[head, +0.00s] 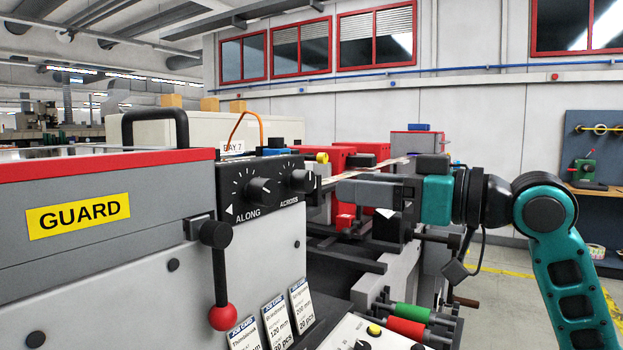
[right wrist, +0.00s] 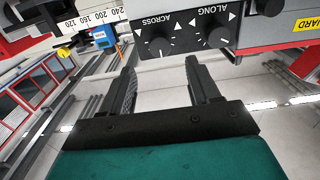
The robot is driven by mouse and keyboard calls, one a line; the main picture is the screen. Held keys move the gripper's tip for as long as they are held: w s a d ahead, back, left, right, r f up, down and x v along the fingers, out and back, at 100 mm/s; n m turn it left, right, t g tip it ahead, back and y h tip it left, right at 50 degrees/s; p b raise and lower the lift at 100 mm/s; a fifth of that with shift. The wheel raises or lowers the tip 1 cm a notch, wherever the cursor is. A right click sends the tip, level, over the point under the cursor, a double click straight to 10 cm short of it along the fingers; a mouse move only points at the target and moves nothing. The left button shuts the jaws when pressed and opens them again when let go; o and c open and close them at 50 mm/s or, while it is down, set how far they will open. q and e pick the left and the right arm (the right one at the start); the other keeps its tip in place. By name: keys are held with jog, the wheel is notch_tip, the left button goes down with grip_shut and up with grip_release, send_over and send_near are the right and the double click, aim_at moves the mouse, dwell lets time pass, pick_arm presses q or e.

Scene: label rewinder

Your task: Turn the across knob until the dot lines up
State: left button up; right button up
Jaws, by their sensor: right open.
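The black knob panel has two round knobs. The ACROSS knob (head: 299,181) is the right one in the head view, and the ALONG knob (head: 264,190) is beside it on the left. In the right wrist view the panel appears upside down, with the ACROSS knob (right wrist: 158,47) just beyond and between my fingertips. My right gripper (head: 325,188) comes in from the right, close to the ACROSS knob. Its two fingers (right wrist: 160,66) are apart with nothing between them, and I see no contact with the knob. White triangle marks surround the knob; I cannot make out a dot.
A lever with a red ball (head: 222,317) hangs below and left of the panel. A yellow GUARD label (head: 78,216) is on the grey housing. Job cards (head: 275,322) stand below the panel. A blue block (right wrist: 103,38) on a numbered scale is beside the panel.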

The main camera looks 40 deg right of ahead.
aim_at(310, 183)
jog(key=p+x, duration=0.1)
jog(key=x, duration=0.6)
jog(key=shift+w+a, duration=0.1)
jog(key=shift+w, duration=0.2)
jog(key=shift+w+a, duration=0.1)
jog(key=shift+w, duration=0.25)
jog(key=shift+c, duration=0.3)
jog(key=shift+f, duration=0.1)
jog(key=c, duration=1)
